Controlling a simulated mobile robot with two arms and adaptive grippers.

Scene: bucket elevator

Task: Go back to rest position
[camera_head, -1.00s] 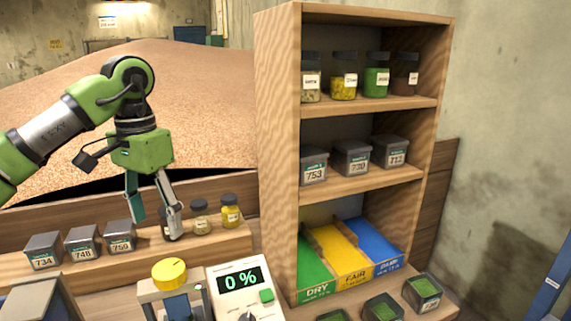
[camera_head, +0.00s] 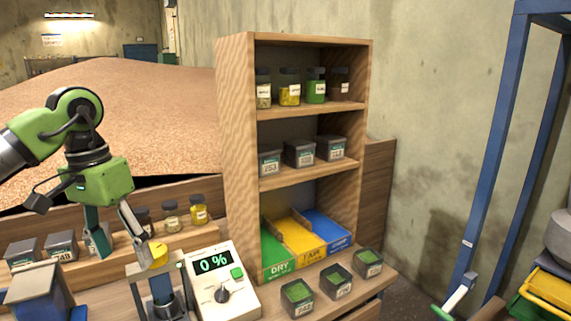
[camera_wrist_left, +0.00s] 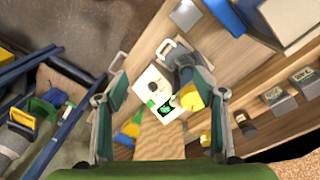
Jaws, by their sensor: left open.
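My left gripper (camera_head: 124,243) is open and empty in the head view. It hangs with its fingers down above the bench, in front of the jars on the ledge and beside the yellow-knobbed press (camera_head: 158,254). In the left wrist view its two fingers (camera_wrist_left: 158,108) stand wide apart, with the bench and the white meter seen between them from above. The meter (camera_head: 222,278) reads 0 % in the head view. My right gripper is not in view.
A wooden shelf (camera_head: 237,140) holds jars, grey boxes and green, yellow and blue trays. Small boxes of green material (camera_head: 337,280) stand on the bench before it. A blue frame (camera_head: 497,150) stands at the right. A grain heap (camera_head: 130,95) lies behind.

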